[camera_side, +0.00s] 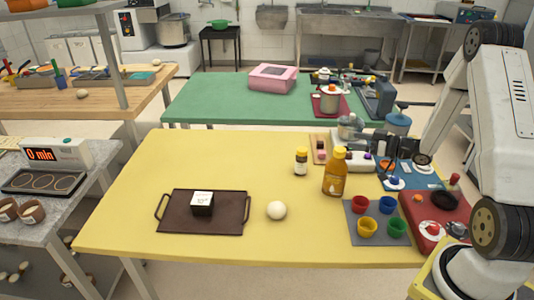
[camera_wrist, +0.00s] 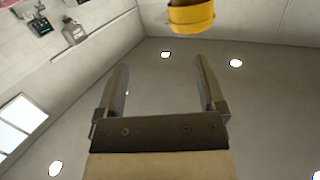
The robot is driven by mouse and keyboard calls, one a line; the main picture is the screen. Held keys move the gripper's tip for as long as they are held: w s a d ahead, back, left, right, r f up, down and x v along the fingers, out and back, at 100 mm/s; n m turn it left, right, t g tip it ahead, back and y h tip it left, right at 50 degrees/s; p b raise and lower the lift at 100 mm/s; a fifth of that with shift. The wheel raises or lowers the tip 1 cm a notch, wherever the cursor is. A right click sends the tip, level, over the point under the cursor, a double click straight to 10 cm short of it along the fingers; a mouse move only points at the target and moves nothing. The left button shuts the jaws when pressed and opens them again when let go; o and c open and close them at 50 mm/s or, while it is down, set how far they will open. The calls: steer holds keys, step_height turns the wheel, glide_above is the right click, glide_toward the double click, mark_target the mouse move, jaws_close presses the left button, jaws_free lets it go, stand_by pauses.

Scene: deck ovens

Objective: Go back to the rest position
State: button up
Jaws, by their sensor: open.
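My gripper (camera_wrist: 161,78) shows in the wrist view with its two fingers wide apart and nothing between them. Behind the fingers are a pale ceiling and walls, so it seems aimed upward, away from the table. In the side view my arm stands folded at the right edge, and the gripper itself is out of that picture. The yellow table (camera_side: 190,150) lies to the left of my arm. On it are a dark tray (camera_side: 225,222) bearing a small black-and-white block (camera_side: 202,203), a pale ball (camera_side: 277,210) and an amber bottle (camera_side: 336,172).
Near my arm are a grey mat (camera_side: 352,226) with several coloured cups, a red board (camera_side: 419,212) and a blue mat (camera_side: 388,171) with small items. A small bottle (camera_side: 301,161) stands behind the ball. The table's back left is clear. A yellow object (camera_wrist: 190,17) hangs into the wrist view's top.

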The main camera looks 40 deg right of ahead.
steer(key=w+a+h, duration=0.1)
steer(key=w+a+r+m+g+h, duration=0.1)
steer(key=w, duration=0.1)
steer(key=w+a+r+m+g+h, duration=0.1)
steer(key=h, duration=0.1)
steer(key=shift+w+a, duration=0.2)
steer(key=shift+a, duration=0.15)
steer(key=s+a+g, duration=0.5)
steer(key=s+a, duration=0.2)
steer(key=a, duration=0.3)
steer(key=s+a+g+h, duration=0.1)
steer(key=s+a+g, duration=0.5)
steer(key=s+a, duration=0.2)
steer(key=shift+s+a+f+m, duration=0.3)
steer(key=shift+a, duration=0.9)
